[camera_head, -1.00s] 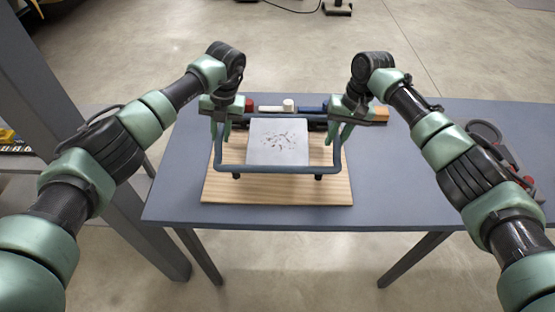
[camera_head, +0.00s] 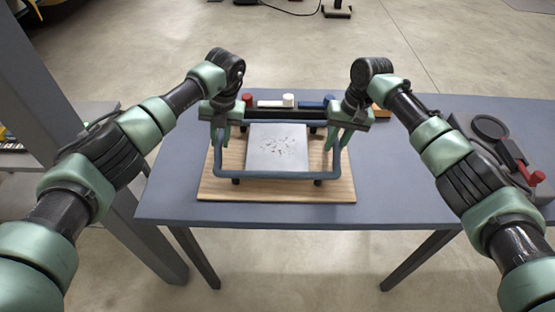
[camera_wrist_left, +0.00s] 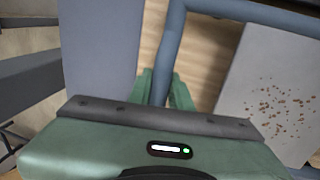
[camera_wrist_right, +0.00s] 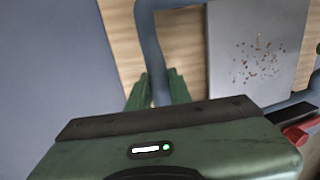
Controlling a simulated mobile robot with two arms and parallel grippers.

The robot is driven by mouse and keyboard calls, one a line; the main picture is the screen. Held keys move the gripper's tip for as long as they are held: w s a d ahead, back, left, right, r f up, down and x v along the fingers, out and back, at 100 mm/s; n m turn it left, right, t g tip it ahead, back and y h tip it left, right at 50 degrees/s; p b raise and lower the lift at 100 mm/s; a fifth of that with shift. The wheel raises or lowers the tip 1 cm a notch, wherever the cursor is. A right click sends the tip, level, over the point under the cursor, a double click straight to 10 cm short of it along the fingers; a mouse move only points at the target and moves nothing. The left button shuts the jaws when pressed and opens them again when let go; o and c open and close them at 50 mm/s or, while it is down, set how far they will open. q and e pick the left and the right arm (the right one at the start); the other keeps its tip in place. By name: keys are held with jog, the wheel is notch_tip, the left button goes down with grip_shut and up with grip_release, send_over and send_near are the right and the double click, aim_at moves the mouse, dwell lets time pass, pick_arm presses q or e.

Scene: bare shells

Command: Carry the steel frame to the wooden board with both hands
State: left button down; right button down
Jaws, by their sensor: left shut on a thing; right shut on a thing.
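The steel frame (camera_head: 277,176) is a blue-grey tube loop around a pale plate (camera_head: 277,147) with brown specks. It is over the wooden board (camera_head: 215,190), whose pale edges show on the left, right and front. Dark feet show under the front bar; I cannot tell whether they touch the board. My left gripper (camera_head: 221,140) is shut on the frame's left side tube (camera_wrist_left: 163,70). My right gripper (camera_head: 335,141) is shut on its right side tube (camera_wrist_right: 152,60). The frame looks roughly level.
The board lies on a blue-grey table (camera_head: 400,185). Behind the frame are a red piece (camera_head: 247,99), a white piece (camera_head: 288,100) and a blue piece (camera_head: 312,104). A dark device with a red handle (camera_head: 531,178) is at the right. A grey post (camera_head: 60,100) stands left.

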pick_arm(q)
jog(key=c, duration=1.6)
grip_release()
jog(key=shift+a+f, duration=0.15)
jog(key=shift+f, duration=0.1)
jog(key=shift+c, duration=0.2)
pick_arm(e)
jog(key=c, duration=1.6)
grip_release()
jog(key=shift+d+f, duration=0.15)
jog(key=shift+f, duration=0.15)
jog(key=shift+c, duration=0.2)
pick_arm(q)
jog(key=o, duration=0.4)
jog(key=shift+c, duration=0.2)
pick_arm(e)
jog(key=o, duration=0.4)
jog(key=shift+r, duration=0.1)
jog(key=shift+c, duration=0.2)
pick_arm(q)
jog(key=shift+s+r, duration=0.1)
jog(key=shift+r, duration=0.05)
pick_arm(e)
jog(key=shift+s+r, duration=0.1)
pick_arm(q)
jog(key=shift+r, duration=0.1)
